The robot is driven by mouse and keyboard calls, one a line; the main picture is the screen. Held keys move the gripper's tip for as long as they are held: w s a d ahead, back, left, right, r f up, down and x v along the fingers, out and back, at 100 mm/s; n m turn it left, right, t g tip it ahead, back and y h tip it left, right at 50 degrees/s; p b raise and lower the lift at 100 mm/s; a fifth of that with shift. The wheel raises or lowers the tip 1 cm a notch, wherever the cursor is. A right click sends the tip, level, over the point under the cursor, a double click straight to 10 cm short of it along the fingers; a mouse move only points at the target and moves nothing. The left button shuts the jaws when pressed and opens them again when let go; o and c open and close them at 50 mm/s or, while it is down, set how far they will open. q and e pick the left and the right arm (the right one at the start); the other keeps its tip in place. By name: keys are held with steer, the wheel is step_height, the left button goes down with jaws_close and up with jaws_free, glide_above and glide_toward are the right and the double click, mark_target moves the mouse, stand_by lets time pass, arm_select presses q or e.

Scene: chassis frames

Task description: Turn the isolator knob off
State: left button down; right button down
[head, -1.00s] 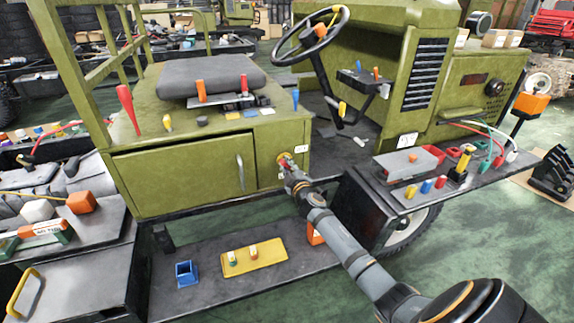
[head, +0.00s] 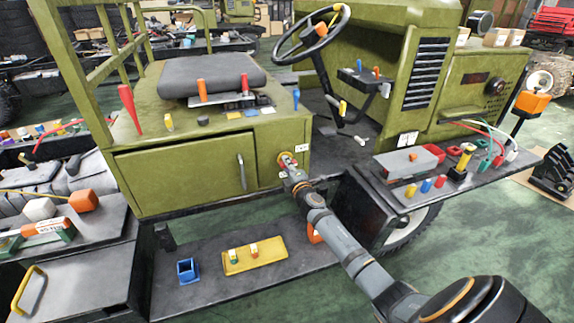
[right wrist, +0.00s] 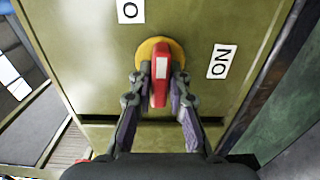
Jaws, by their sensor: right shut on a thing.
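The isolator knob is a red handle (right wrist: 160,82) with a pale stripe, on a round yellow plate (right wrist: 153,47) on the olive panel. In the right wrist view its handle stands about upright in the picture. My right gripper (right wrist: 160,104) is shut on the handle, one finger on each side. A white label reading ON, upside down (right wrist: 222,61), is right of the knob; another label, showing an O (right wrist: 130,11), is cut off at the top. In the head view my right gripper (head: 290,168) reaches the yellow plate (head: 285,159), hiding most of the knob. My left gripper is not in view.
The cabinet door with its handle (head: 240,172) is left of the knob. A dark side shelf (head: 470,176) with loose parts lies right of my arm. A low step (head: 200,258) bears a yellow tray (head: 272,262) and a blue holder (head: 187,271).

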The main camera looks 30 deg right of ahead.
steer(key=shift+f, duration=0.1)
stand_by(0.3)
steer(key=c, duration=1.3)
jaws_free()
steer(key=v, duration=1.2)
steer(key=shift+a, duration=0.1)
